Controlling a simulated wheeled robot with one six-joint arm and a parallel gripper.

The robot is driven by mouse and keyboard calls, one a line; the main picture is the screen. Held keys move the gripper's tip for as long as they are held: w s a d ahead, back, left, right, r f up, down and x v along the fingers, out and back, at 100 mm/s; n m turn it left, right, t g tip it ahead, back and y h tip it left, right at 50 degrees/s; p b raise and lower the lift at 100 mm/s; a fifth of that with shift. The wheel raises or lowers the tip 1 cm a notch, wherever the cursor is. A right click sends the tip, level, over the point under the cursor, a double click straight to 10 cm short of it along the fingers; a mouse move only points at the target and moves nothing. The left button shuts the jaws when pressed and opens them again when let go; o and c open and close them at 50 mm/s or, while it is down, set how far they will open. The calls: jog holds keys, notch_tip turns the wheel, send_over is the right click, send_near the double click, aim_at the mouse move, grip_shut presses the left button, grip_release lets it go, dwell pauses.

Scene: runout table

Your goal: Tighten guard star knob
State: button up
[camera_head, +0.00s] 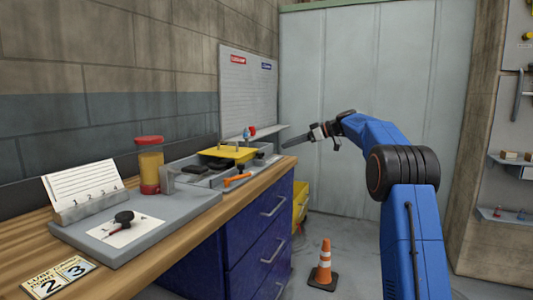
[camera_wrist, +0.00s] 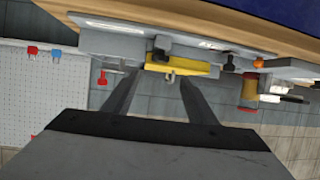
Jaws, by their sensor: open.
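A yellow guard block (camera_head: 228,152) sits on a grey fixture (camera_head: 200,172) on the wooden bench; it also shows between my fingers in the wrist view (camera_wrist: 180,66). A small black knob (camera_head: 260,154) is at the fixture's right end. Another black knob (camera_head: 124,217) stands on a white card in the grey tray at front left. I cannot tell for certain which is the guard star knob. In the wrist view, dark knobs (camera_wrist: 228,63) show beside the yellow block. My gripper (camera_head: 286,143) is open and empty, right of the fixture, with its fingers pointing towards it, apart from everything.
An orange handle (camera_head: 237,180) projects at the fixture's front. Small red and blue items (camera_head: 250,132) are behind. A traffic cone (camera_head: 323,265) stands on the floor, right of blue drawers (camera_head: 262,235).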

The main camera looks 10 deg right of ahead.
aim_at(262, 153)
jog(key=x, duration=1.2)
jog(key=shift+w+a+f, duration=0.1)
jog(key=shift+a+f, duration=0.05)
jog(key=shift+a, duration=0.05)
jog(key=c, duration=1.1)
